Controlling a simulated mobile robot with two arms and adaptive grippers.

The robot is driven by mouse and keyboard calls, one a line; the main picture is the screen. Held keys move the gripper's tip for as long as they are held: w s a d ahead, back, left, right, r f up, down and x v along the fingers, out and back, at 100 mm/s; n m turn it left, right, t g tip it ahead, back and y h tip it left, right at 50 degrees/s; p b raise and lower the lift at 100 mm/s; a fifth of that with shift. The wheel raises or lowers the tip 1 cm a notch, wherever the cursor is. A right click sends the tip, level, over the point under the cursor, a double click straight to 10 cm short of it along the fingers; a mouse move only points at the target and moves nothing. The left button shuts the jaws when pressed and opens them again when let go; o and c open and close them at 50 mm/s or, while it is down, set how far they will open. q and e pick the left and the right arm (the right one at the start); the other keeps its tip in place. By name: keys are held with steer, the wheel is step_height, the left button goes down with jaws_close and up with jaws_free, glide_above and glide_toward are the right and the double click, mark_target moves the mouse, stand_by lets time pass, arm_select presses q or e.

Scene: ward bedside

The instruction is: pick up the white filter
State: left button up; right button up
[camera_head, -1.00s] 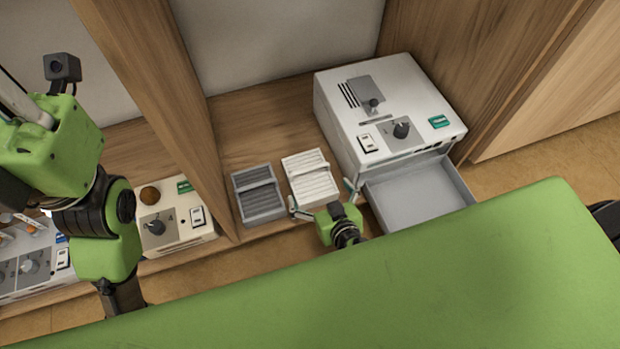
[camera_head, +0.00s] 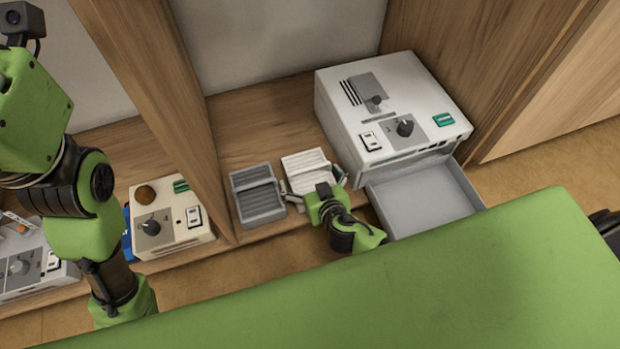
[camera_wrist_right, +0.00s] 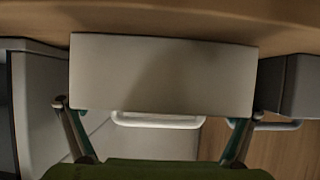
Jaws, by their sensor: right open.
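The white filter (camera_head: 305,165) is a ribbed white block on the wooden shelf, between the grey filter and the white machine. In the right wrist view the white filter (camera_wrist_right: 162,75) shows as a broad pale face in front of the gripper. My right gripper (camera_head: 316,187) is open at its near edge, one finger toward each side. In the wrist view the fingertips stand near its two lower corners; whether they touch it I cannot tell. The gripper partly hides the filter's near end in the head view. My left arm shows at the left, but its gripper does not.
The grey filter (camera_head: 256,193) stands close on the left of the white filter. The white machine (camera_head: 390,105) with its open, empty drawer (camera_head: 425,200) is close on the right.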

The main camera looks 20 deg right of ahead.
steer(key=c, duration=1.2)
steer(key=shift+r, duration=0.1)
steer(key=shift+c, duration=0.2)
